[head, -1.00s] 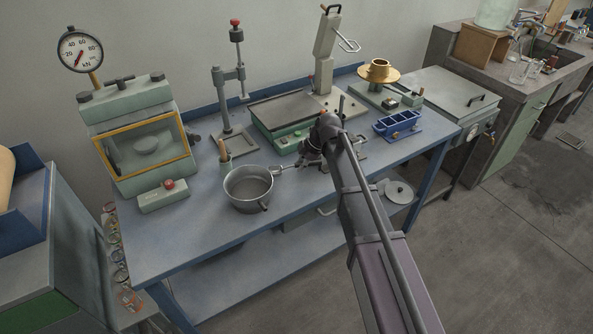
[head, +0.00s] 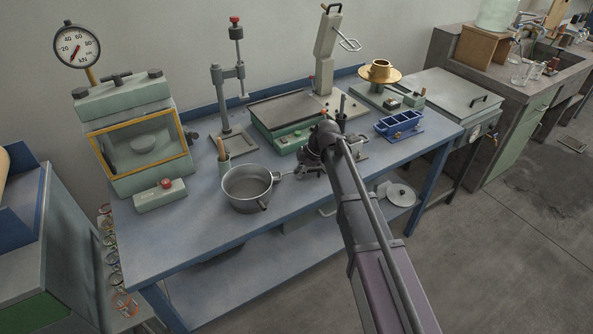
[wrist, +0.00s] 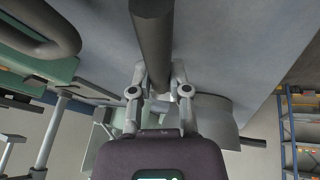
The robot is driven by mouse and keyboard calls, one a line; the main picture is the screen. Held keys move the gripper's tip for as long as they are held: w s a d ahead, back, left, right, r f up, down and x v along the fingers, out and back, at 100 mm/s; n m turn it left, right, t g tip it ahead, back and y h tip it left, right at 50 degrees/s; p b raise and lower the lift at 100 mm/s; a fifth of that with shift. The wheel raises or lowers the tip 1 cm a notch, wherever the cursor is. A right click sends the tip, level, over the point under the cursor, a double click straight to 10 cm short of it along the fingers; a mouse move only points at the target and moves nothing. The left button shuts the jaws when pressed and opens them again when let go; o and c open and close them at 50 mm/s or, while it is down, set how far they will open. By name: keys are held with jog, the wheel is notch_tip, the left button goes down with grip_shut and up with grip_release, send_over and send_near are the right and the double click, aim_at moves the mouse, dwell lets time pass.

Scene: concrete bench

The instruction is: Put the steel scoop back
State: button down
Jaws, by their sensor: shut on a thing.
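My gripper (wrist: 158,85) is shut on a dark round handle, which I take to be the steel scoop's handle (wrist: 152,40). In the wrist view the handle runs from the top edge down between the fingers. The scoop's far end is mostly hidden by the fingers. In the head view my gripper (head: 303,171) is just right of a round steel pan (head: 247,187), low over the bench. A pale metal piece bridges the gap there; I cannot tell whether it touches the pan. The pan also shows behind the fingers in the wrist view (wrist: 213,108).
A green switch box (head: 160,197) and glass-fronted press (head: 145,145) are left. A green-based tray (head: 285,115) and blue mould (head: 399,123) are behind and right. The front left is clear.

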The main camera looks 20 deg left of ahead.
jog(key=c, duration=0.6)
grip_release()
jog(key=shift+f, duration=0.1)
jog(key=shift+r, duration=0.2)
jog(key=shift+p+v, duration=1.1)
jog(key=shift+p, duration=0.1)
jog(key=p+v, duration=0.8)
jog(key=v, duration=0.1)
jog(key=shift+d+r+p, duration=0.15)
jog(key=shift+r+p, duration=0.2)
